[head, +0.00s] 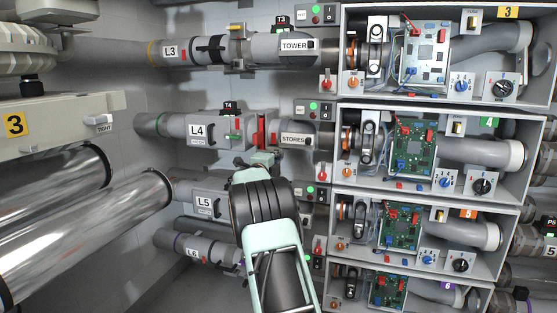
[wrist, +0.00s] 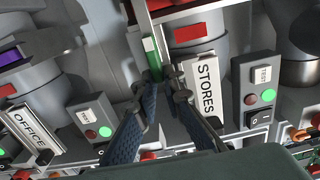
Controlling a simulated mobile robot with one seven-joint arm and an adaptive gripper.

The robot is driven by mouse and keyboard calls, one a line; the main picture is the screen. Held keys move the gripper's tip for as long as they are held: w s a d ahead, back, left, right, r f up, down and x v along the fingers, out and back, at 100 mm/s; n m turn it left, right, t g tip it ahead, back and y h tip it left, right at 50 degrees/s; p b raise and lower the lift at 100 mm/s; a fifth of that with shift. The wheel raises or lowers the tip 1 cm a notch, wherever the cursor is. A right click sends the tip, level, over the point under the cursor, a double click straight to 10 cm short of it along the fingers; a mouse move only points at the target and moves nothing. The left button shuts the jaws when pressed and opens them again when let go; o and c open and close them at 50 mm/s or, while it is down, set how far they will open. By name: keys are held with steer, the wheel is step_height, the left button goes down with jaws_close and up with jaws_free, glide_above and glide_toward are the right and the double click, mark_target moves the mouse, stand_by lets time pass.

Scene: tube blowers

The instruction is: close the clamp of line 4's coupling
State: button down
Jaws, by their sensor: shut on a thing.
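Line 4's pipe, labelled L4 (head: 198,130), runs across the middle of the head view toward the STORES label (head: 293,139). Its coupling has a red band (head: 261,131). In the wrist view, the coupling (wrist: 190,33) shows red bands on grey, beside the STORES label (wrist: 207,85). A green clamp lever with a white patch (wrist: 152,58) lies along a pale bar there. My gripper (wrist: 166,82) has its fingertips at the lower end of this lever and is shut on it. In the head view my gripper (head: 258,160) is just below the coupling, its fingertips partly hidden.
Line 3 with the TOWER label (head: 294,45) runs above; L5 (head: 204,202) and L6 (head: 193,253) run below. Open boxes with circuit boards (head: 414,145) stand on the right. Big shiny tubes (head: 85,235) lie at the left. A switch box (wrist: 255,88) is right of STORES.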

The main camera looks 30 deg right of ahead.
steer(key=shift+f, duration=0.1)
stand_by(0.3)
steer(key=c, duration=2)
jaws_free()
steer(key=v, duration=1.2)
steer(key=shift+s, duration=0.1)
